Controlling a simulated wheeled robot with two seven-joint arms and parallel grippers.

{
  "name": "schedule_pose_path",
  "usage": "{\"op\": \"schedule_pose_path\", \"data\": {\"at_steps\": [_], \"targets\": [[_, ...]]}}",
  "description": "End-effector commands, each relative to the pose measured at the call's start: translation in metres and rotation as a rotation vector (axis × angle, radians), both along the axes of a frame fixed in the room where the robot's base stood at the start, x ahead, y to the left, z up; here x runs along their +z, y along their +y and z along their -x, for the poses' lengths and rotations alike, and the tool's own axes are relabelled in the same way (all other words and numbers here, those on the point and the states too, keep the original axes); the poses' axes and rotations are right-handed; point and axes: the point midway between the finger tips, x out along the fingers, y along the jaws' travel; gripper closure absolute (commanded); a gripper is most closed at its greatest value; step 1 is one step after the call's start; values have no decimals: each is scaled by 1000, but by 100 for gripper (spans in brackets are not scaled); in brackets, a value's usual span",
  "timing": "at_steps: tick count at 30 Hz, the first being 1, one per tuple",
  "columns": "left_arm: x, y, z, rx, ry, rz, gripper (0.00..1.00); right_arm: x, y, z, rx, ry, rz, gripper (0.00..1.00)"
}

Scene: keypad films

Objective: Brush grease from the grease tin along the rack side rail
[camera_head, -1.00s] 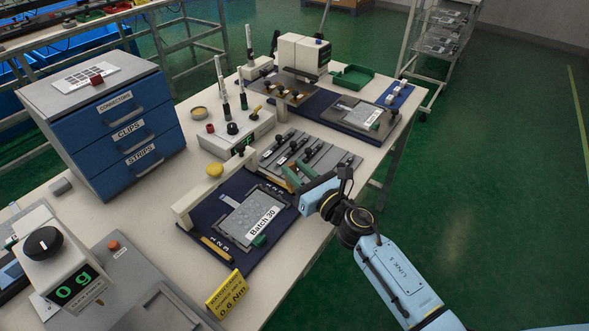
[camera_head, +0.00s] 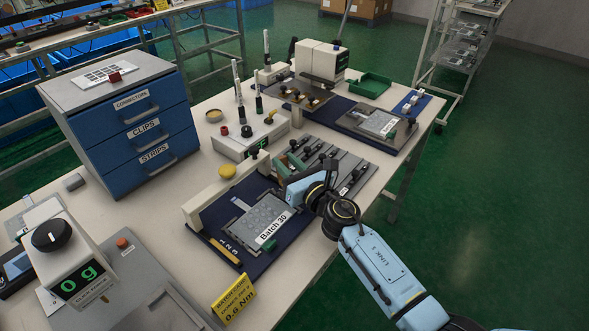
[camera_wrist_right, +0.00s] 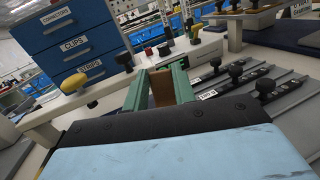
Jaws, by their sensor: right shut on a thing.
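My right gripper (camera_head: 284,170) is over the near left end of the grey slotted rack (camera_head: 352,172), beside the Batch 30 board. Its green fingers (camera_wrist_right: 160,90) are shut on a brown, flat-faced thing (camera_wrist_right: 162,88) in the right wrist view; I cannot tell whether it is a brush. A small round tin with a tan top (camera_head: 213,116), possibly the grease tin, stands on the table behind the control box, apart from the gripper. The rack also shows in the right wrist view (camera_wrist_right: 285,95), with black knobs along its strips. Its side rail is not clearly distinguishable. My left gripper is out of view.
The Batch 30 board (camera_head: 262,222) lies just left of my right gripper, with a yellow knob (camera_head: 227,171) on its bar. The control box (camera_head: 243,140) stands behind. Blue drawers (camera_head: 148,130) are at left. The green floor at right is open.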

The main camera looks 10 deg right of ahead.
Motion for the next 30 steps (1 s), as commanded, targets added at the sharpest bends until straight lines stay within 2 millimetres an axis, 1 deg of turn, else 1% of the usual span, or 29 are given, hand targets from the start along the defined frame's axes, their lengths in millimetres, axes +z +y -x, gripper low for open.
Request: {"op": "schedule_pose_path", "data": {"at_steps": [4, 12, 20, 30], "targets": [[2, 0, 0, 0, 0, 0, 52, -2, -3, 4, -1, 4, 1, 95], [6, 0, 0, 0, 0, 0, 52, 0, -18, 23, -1, 4, 1, 95], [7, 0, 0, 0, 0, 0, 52, 0, -23, 30, -1, 3, 0, 95], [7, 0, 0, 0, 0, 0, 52, -1, -40, 52, -1, 3, 1, 95]]}}
